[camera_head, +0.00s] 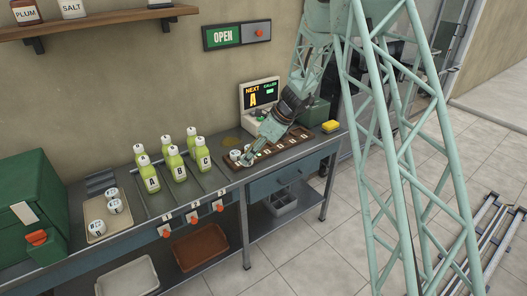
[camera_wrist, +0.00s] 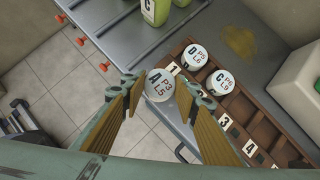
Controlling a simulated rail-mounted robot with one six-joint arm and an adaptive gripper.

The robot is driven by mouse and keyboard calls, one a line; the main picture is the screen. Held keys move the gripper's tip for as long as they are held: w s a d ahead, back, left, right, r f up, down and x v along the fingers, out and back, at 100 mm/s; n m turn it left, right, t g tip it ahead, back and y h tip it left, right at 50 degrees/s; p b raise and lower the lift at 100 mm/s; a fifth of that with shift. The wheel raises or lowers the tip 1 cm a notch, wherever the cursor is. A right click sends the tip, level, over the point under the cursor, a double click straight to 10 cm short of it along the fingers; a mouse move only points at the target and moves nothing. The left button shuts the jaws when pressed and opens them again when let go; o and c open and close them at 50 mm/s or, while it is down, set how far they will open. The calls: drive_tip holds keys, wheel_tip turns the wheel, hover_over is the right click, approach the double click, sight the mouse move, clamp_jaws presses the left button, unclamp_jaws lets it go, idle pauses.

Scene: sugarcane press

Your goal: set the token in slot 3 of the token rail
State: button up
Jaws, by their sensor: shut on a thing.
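The white round token (camera_wrist: 160,88) marked A, P3, L5 is between the fingers of my gripper (camera_wrist: 165,94) in the wrist view, and the gripper is shut on it. The brown token rail (camera_wrist: 236,105) lies beside it, with numbers 1, 3 and 4 readable. Tokens D (camera_wrist: 197,57) and C (camera_wrist: 222,80) sit at the rail's low-numbered end; slot 3 looks empty. In the head view my gripper (camera_head: 247,157) is at the left end of the rail (camera_head: 291,139). How high the held token is above the bench cannot be told.
A tray (camera_head: 96,237) with several tokens is at the bench's left. Several green bottles (camera_head: 151,179) stand between tray and rail. A display (camera_head: 260,93) reading NEXT A stands behind the rail, and a yellow sponge (camera_head: 331,126) lies at its right end.

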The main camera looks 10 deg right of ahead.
drive_tip(key=d+m+t+h+b, duration=0.2)
drive_tip(key=d+m+t+h, duration=0.1)
drive_tip(key=d+m, duration=0.3)
drive_tip(key=shift+w+d+r+m, duration=0.15)
drive_tip(key=shift+d+r+m, duration=0.15)
drive_tip(key=shift+m, duration=0.6)
drive_tip(key=w+d+p, duration=0.1)
drive_tip(key=w, duration=0.4)
drive_tip(key=w+d+f+p, duration=0.1)
drive_tip(key=w+p, duration=0.1)
drive_tip(key=w, duration=0.3)
drive_tip(key=w+d+p, duration=0.1)
drive_tip(key=w, duration=0.4)
drive_tip(key=shift+f, duration=0.2)
drive_tip(key=shift+w, duration=0.1)
drive_tip(key=shift+w+p, duration=0.1)
drive_tip(key=shift+p, duration=0.2)
drive_tip(key=shift+w+f, duration=0.15)
drive_tip(key=shift+f, duration=0.05)
drive_tip(key=shift+f+b, duration=0.95)
drive_tip(key=shift+f, duration=0.7)
